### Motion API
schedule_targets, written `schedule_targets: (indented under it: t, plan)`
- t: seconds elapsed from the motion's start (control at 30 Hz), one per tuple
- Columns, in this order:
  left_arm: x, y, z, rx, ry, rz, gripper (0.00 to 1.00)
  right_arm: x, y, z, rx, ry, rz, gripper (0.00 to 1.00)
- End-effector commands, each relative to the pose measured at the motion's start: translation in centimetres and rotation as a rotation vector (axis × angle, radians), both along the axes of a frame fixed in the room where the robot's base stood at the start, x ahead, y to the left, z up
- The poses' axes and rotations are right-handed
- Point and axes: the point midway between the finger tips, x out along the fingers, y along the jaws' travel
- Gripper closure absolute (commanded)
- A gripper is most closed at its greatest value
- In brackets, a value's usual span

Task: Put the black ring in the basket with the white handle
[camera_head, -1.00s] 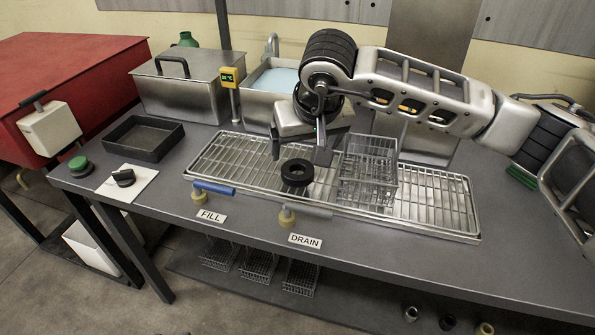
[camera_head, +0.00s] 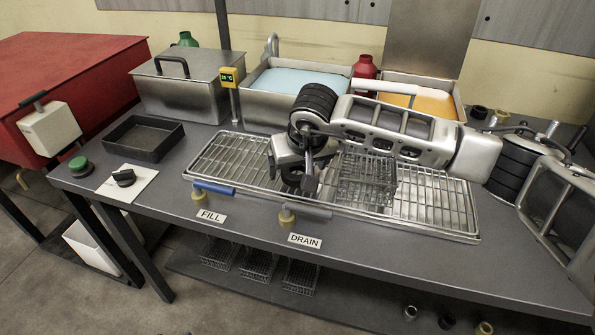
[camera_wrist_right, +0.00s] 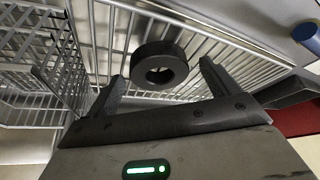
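The black ring (camera_wrist_right: 160,68) lies on the wire drain rack, between the spread fingers of my right gripper (camera_wrist_right: 159,85) in the right wrist view. A gap shows between the ring and each finger. In the head view the ring (camera_head: 292,177) is partly hidden by my right gripper (camera_head: 292,180), which is low over the rack. The wire basket (camera_head: 366,185) stands on the rack just right of the gripper. A white handle bar (camera_head: 385,87) shows above my forearm, over the basket; its join to the basket is hidden. My left gripper is not in view.
The drain rack (camera_head: 220,158) has free room on its left. Behind it are a blue bath (camera_head: 300,82), an orange bath (camera_head: 437,103) and a lidded steel box (camera_head: 185,92). A black tray (camera_head: 145,150) sits at left. Fill and drain valve levers (camera_head: 213,187) line the front.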

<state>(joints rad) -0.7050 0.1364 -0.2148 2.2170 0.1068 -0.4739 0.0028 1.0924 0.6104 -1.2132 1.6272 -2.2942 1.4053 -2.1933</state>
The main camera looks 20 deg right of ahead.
Motion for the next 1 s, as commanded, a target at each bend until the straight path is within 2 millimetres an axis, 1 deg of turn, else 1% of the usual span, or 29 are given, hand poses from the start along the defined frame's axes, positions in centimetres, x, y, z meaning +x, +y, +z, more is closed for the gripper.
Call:
schedule_targets:
  t: [0.03,0.07,0.1,0.17,0.2,0.27,0.5,0.67,0.77,0.8,0.87,1.0]
  plan:
    - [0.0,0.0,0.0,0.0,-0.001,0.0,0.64,0.0,0.0,0.0,0.0,0.0,0.0,0.23]
    - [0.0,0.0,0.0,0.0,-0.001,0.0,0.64,0.0,0.0,0.0,0.0,0.0,0.0,0.32]
    - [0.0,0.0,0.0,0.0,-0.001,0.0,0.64,0.0,0.0,0.0,0.0,0.0,0.0,0.43]
    - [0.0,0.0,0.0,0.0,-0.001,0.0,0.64,0.0,0.0,0.0,0.0,0.0,0.0,0.59]
    - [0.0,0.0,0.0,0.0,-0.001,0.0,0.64,0.0,0.0,0.1,0.0,0.0,0.0,0.71]
    - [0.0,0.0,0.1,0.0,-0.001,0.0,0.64,0.1,0.0,0.2,0.001,-0.004,-0.001,0.84]
    - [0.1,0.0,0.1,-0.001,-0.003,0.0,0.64,0.1,0.0,0.4,0.001,-0.005,-0.001,0.84]
    - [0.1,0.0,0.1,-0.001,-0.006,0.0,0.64,0.1,0.0,1.4,0.001,-0.006,-0.001,0.84]
    - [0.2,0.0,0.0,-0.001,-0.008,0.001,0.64,0.2,0.0,2.9,0.002,-0.009,0.0,0.84]
    - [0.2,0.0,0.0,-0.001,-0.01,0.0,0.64,0.1,0.0,3.8,0.001,-0.011,0.0,0.84]
    - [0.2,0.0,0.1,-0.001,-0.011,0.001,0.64,-0.9,0.8,5.0,0.002,-0.009,0.005,0.84]
    - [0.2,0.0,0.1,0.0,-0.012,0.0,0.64,-3.2,2.4,8.2,0.002,-0.011,0.006,0.84]
